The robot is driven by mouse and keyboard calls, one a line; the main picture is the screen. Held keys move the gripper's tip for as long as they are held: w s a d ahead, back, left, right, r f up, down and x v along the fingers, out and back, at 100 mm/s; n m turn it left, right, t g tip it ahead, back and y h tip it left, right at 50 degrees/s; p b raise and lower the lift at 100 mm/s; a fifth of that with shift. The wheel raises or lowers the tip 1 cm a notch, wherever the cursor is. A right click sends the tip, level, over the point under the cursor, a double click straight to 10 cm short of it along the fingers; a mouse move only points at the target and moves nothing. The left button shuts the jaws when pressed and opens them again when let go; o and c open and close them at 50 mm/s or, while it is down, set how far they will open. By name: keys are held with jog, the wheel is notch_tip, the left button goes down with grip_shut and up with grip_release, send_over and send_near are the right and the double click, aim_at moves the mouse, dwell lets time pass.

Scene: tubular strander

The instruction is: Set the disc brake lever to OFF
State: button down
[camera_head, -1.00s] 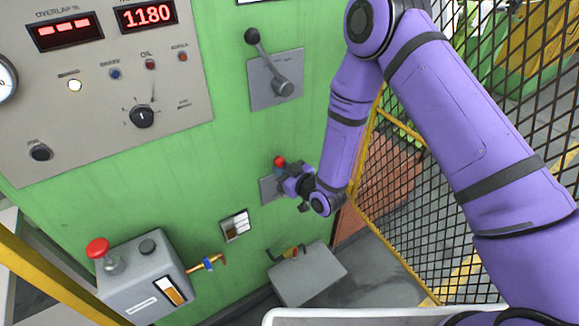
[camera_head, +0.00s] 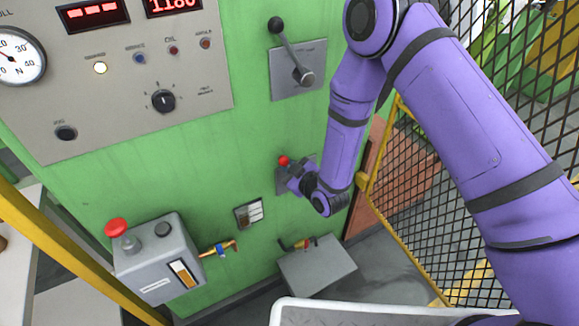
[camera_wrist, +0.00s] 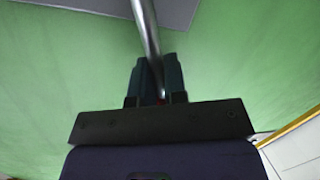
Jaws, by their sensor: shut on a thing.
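A lever with a red knob (camera_head: 283,160) stands out from a small grey plate (camera_head: 283,184) low on the green panel. I take it for the disc brake lever; no label on it is readable. My gripper (camera_head: 291,174) is at this lever, just below the knob, and covers much of the plate. In the wrist view the two dark fingers (camera_wrist: 156,76) are shut around the lever's metal rod (camera_wrist: 146,30), which runs up to a grey plate. A speck of red shows between the fingers; the rest of the knob is hidden there.
A second lever with a black knob (camera_head: 275,25) sits on a larger grey plate above. A control panel (camera_head: 120,115) is at upper left, a grey box with a red button (camera_head: 116,228) at lower left. A yellow-framed mesh fence (camera_head: 440,150) stands close on the right.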

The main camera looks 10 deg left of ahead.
jog(key=c, duration=1.2)
grip_release()
jog(key=shift+a+r, duration=0.55)
jog(key=shift+a, duration=0.05)
jog(key=shift+o, duration=0.2)
jog(key=shift+s, duration=0.1)
jog(key=shift+d+f, duration=0.1)
jog(key=shift+f, duration=0.05)
jog(key=shift+s+d, duration=0.2)
jog(key=shift+d, duration=0.1)
jog(key=v, duration=1)
